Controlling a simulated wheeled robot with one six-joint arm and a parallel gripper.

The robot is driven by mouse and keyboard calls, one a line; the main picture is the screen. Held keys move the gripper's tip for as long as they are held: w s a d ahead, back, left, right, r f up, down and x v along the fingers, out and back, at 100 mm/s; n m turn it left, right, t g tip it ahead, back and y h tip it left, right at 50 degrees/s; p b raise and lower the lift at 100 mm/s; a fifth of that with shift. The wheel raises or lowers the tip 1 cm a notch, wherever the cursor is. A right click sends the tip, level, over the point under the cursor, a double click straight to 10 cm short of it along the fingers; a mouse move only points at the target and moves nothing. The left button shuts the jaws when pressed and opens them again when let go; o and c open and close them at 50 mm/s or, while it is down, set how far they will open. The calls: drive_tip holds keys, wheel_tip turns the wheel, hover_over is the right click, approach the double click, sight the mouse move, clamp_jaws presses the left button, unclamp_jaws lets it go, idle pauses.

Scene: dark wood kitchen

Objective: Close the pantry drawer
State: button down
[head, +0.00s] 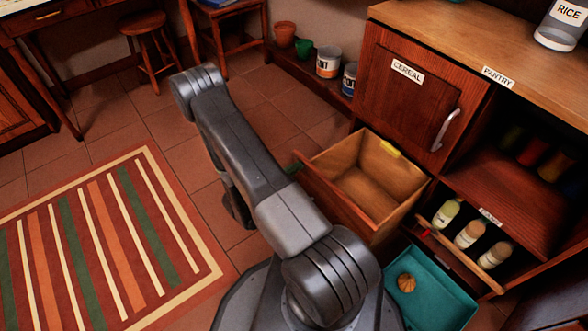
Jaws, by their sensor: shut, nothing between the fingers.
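A wooden drawer (335,194) is pulled out of the cabinet, below the door labelled CEREAL. It looks empty inside, and a small yellow piece (391,149) sits on its back edge. A PANTRY label (498,77) is on the counter edge above; the drawer's own front face is turned away from view. My arm crosses the middle of the view, left of the drawer, and bends down behind its own upper link. My gripper is hidden behind the arm, so its distance to the drawer cannot be seen. A small dark green bit (294,168) shows beside the drawer's front.
The CEREAL door (407,103) is shut. Three bottles (470,234) stand on a low shelf at right, above a teal tray (438,288) holding a small orange pumpkin-like item. Paint cans (328,62) line the wall. Tiled floor left of the drawer is clear, with a striped rug (100,250).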

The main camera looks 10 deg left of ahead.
idle(0.3)
drive_tip(key=b+x, duration=0.4)
drive_tip(key=x, duration=2.2)
drive_tip(key=shift+w+d+r, duration=0.15)
drive_tip(key=shift+d+r, duration=0.05)
drive_tip(key=shift+r, duration=0.05)
drive_tip(key=shift+a, duration=0.1)
